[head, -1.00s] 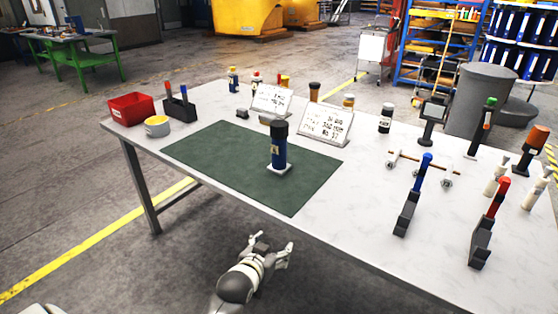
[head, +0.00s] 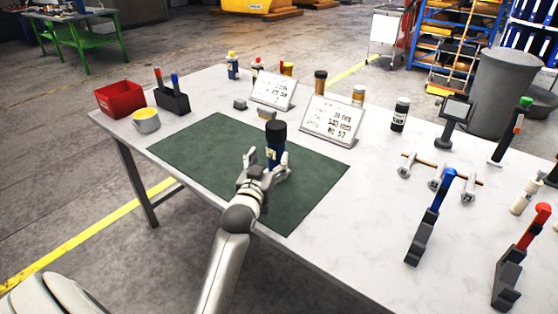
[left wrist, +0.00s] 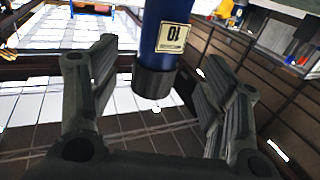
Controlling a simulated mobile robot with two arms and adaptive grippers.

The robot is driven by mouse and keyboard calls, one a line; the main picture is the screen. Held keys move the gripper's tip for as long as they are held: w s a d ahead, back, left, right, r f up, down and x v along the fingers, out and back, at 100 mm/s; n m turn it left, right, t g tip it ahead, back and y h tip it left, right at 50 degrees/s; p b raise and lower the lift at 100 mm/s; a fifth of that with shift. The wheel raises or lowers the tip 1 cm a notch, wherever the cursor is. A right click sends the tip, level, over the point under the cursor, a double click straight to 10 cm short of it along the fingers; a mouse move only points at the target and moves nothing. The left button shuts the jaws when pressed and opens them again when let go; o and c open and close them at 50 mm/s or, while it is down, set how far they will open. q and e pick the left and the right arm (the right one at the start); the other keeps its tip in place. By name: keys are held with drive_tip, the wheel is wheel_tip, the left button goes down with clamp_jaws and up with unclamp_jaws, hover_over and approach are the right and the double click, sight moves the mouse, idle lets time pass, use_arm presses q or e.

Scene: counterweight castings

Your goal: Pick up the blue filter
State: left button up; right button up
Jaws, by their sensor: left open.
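The blue filter (head: 276,150), a dark blue cylinder with a black cap and a pale label, stands upright on the green mat (head: 208,150). My left gripper (head: 266,163) is open at it, one finger on each side of its lower body. In the left wrist view the filter (left wrist: 164,45) appears upside down, cap lowest, between the two spread fingers of the gripper (left wrist: 150,88). Gaps show on both sides of the cap there. The filter's foot is hidden behind the gripper in the head view. My right gripper is not in view.
Two white sign boards (head: 332,120) (head: 273,91) stand behind the mat. Clamp-like tools (head: 431,218) stand at the right. The mat around the filter is clear.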

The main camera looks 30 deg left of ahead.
sight(274, 149)
use_arm(q)
drive_tip(key=x, duration=0.2)
drive_tip(key=shift+w+a+r, duration=0.15)
drive_tip(key=shift+w+r, duration=0.15)
drive_tip(key=shift+w, duration=0.05)
drive_tip(key=shift+w+f, duration=0.1)
drive_tip(key=shift+w, duration=0.15)
drive_tip(key=shift+w+a, duration=0.25)
drive_tip(key=shift+w, duration=0.35)
drive_tip(key=x, duration=0.2)
drive_tip(key=p+x, duration=0.1)
drive_tip(key=shift+f, duration=0.25)
drive_tip(key=shift+w+a+f, duration=0.1)
drive_tip(key=shift+w+a, duration=0.1)
drive_tip(key=shift+w, duration=0.35)
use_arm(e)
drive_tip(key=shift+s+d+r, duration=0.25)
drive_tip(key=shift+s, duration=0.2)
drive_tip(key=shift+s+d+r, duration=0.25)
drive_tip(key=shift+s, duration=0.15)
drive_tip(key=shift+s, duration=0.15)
